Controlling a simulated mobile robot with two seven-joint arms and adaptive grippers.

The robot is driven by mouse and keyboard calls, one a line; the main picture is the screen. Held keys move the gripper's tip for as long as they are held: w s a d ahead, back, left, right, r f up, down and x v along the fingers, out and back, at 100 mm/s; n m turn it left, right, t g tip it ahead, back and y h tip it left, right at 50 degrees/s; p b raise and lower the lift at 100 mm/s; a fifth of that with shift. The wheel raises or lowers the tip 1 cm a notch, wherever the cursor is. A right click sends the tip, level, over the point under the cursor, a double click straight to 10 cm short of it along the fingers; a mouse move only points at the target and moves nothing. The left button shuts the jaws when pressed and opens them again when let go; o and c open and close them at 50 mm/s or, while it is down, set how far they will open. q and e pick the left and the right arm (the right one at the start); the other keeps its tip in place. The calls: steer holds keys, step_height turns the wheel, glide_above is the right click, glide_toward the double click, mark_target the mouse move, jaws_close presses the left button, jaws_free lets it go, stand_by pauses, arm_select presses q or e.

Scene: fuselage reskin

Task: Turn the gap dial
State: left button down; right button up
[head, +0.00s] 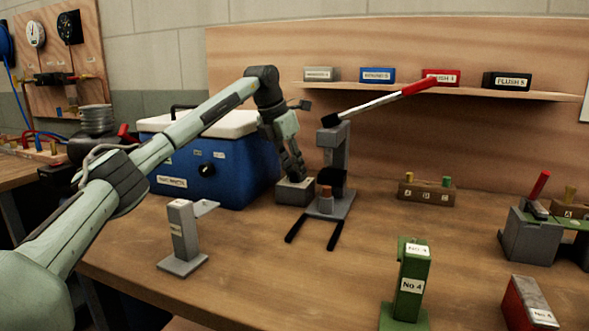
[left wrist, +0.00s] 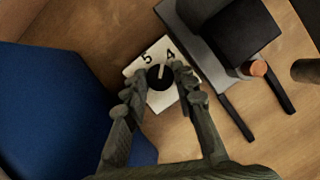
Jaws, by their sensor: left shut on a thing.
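The gap dial is a black round knob with a white pointer line (left wrist: 160,77), set on a pale plate marked 5 and 4 (left wrist: 135,68). Its pointer is near the 4 side. In the head view the dial's grey box (head: 294,192) stands at the foot of the lever press (head: 335,160), and the knob is hidden by my fingers. My left gripper (head: 295,174) points down over the box. In the left wrist view its fingers (left wrist: 158,80) are shut on the knob, one on each side. My right gripper is not in view.
A blue cooler (head: 205,165) stands just left of the dial. The press has a long red-handled lever (head: 418,86) and two black prongs in front. A grey stand (head: 184,235) and a green No 4 stand (head: 408,285) are nearer. The table's middle is clear.

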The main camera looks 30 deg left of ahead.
arm_select(q)
steer(key=shift+a+r+m+h, duration=0.1)
steer(key=shift+m+h, duration=0.2)
steer(key=shift+m, duration=0.8)
steer(key=c, duration=1.2)
jaws_free()
steer(key=v, duration=1.2)
steer(key=shift+w, duration=0.15)
